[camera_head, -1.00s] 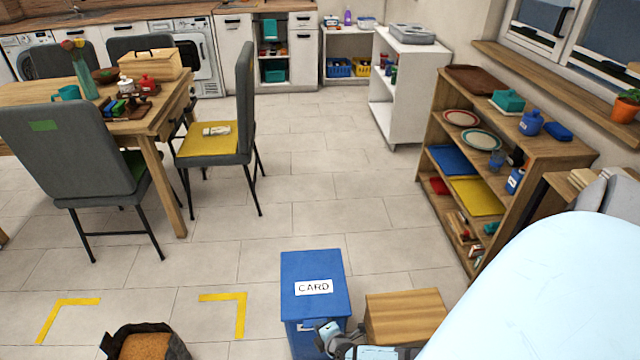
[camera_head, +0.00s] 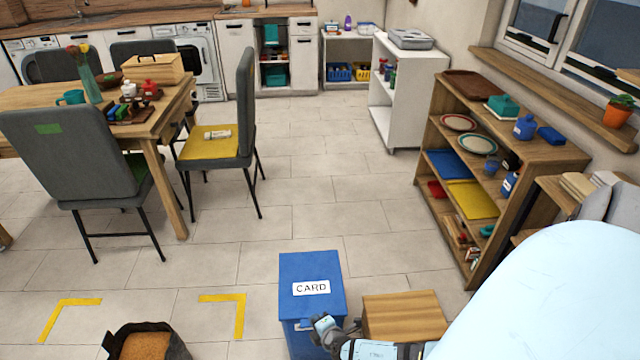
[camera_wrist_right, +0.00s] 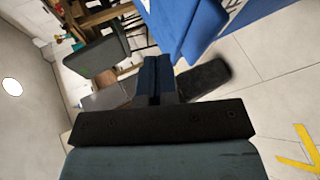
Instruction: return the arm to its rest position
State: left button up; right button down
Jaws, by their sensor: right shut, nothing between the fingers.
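My right arm comes in at the lower right of the head view. Its gripper (camera_head: 324,330) is in front of the blue bin labelled CARD (camera_head: 312,272), beside the wooden block-like box (camera_head: 403,314). In the right wrist view the fingers (camera_wrist_right: 158,80) are shut together with nothing between them. The blue bin (camera_wrist_right: 190,28) shows there just beyond the fingers; I cannot tell whether they touch it. My left gripper is not in view.
A wooden shelf unit (camera_head: 478,262) is at the right, and a table with chairs (camera_head: 150,133) at the left. The middle floor is clear.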

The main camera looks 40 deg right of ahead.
pick_arm(q)
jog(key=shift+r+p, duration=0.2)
jog(key=shift+p, duration=0.1)
pick_arm(e)
jog(key=v, duration=1)
jog(key=shift+f, duration=0.4)
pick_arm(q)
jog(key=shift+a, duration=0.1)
pick_arm(e)
jog(key=shift+s+a, duration=0.15)
